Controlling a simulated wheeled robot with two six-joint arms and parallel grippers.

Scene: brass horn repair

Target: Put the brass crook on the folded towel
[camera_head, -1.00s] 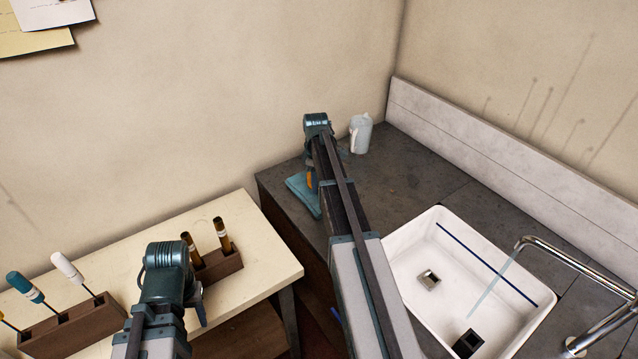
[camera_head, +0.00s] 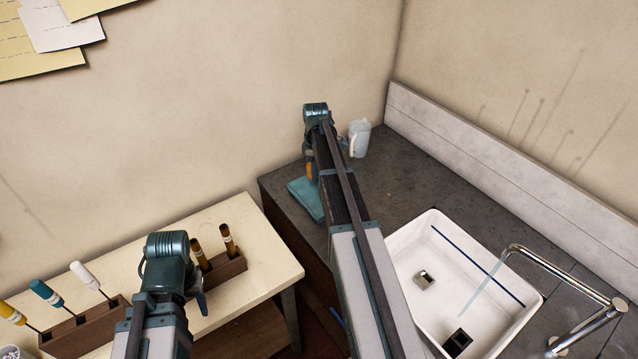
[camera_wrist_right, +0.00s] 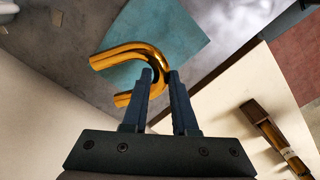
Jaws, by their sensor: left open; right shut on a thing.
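The brass crook (camera_wrist_right: 130,56) is a shiny, curved golden tube in the right wrist view. My right gripper (camera_wrist_right: 160,80) is shut on it near one end. In the head view only a small orange part of the crook (camera_head: 310,171) shows beside my right arm. The teal folded towel (camera_wrist_right: 172,30) lies behind the crook in the wrist view, and the crook appears above its edge. In the head view the towel (camera_head: 306,201) lies at the counter's left edge, partly hidden by my arm. My left gripper (camera_head: 202,300) is open, partly hidden, over the cream table.
A white mug (camera_head: 360,138) stands on the dark counter (camera_head: 405,180) just right of my right gripper. A white sink (camera_head: 432,222) with a chrome faucet (camera_head: 560,267) is further right. Tool racks (camera_head: 85,325) (camera_head: 225,270) stand on the cream table (camera_head: 270,258).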

